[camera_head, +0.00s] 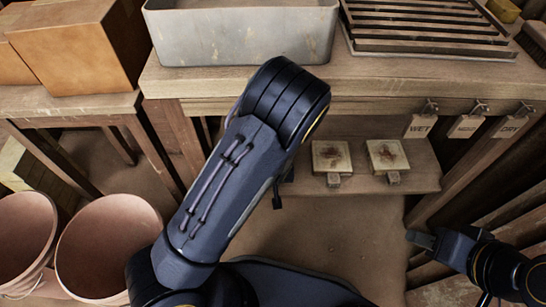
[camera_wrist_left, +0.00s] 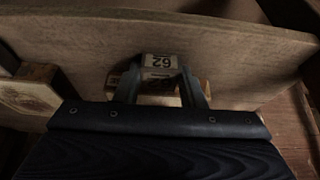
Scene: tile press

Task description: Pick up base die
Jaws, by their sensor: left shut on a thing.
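My left gripper (camera_wrist_left: 161,82) is shut on the handle block of a die (camera_wrist_left: 160,61) in the left wrist view. The block carries a light label that reads 62, upside down. Most of this die is hidden by the fingers and the dark gripper body. In the head view my left arm hides this gripper and what it holds. Two square dies with reddish marks, a left one (camera_head: 332,155) and a right one (camera_head: 386,154), lie on the low shelf, handle blocks toward me. My right gripper (camera_head: 420,239) is at the lower right, away from the dies; its opening is unclear.
The low wooden shelf (camera_head: 425,170) sits under a workbench (camera_head: 370,90) with a grey tub (camera_head: 240,35) and a slatted rack (camera_head: 425,25). WET (camera_head: 420,126) and DRY (camera_head: 510,127) tags hang at its edge. Clay-coloured buckets (camera_head: 105,240) stand at the lower left.

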